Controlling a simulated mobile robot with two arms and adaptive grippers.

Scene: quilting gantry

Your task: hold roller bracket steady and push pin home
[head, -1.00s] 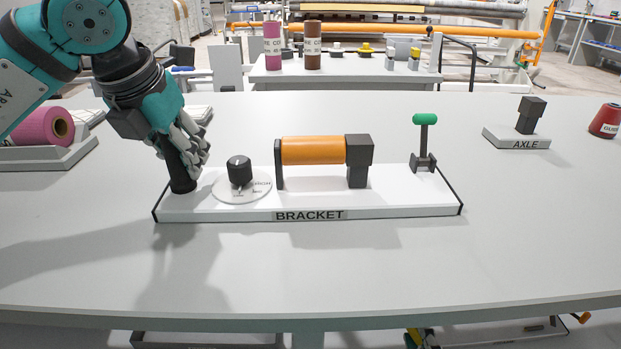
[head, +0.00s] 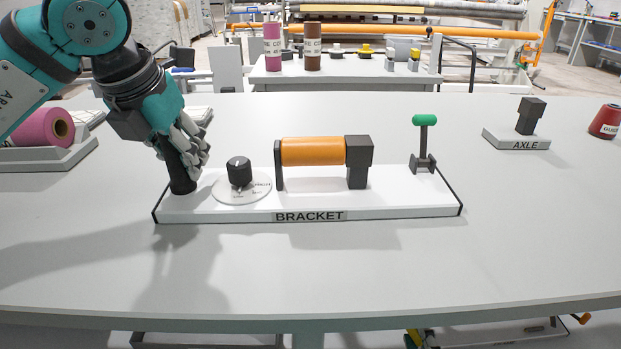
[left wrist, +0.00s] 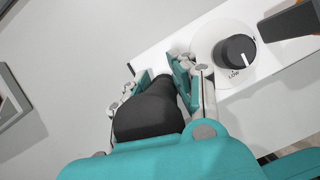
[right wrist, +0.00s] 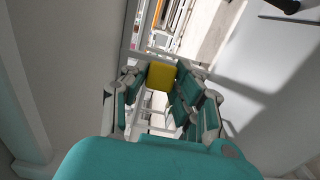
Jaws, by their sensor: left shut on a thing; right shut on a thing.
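The roller bracket is a long white board labelled BRACKET (head: 400,207) lying on the table. It carries an orange roller (head: 313,151) between a dark end plate and a dark block (head: 358,160). My left gripper (head: 186,160) is shut on the upright black handle (head: 181,187) at the board's left end; the handle also shows in the left wrist view (left wrist: 148,118). My right gripper (right wrist: 160,84) is outside the head view. It is shut on a yellow block-like thing (right wrist: 161,76), held clear of the bracket. I cannot tell whether this is the pin.
A black knob (head: 239,170) on a round dial and a green-topped lever (head: 424,140) stand on the board. A small stand labelled AXLE (head: 515,141) and a red spool (head: 605,121) are at right. A pink roll (head: 42,128) lies left. The front table is clear.

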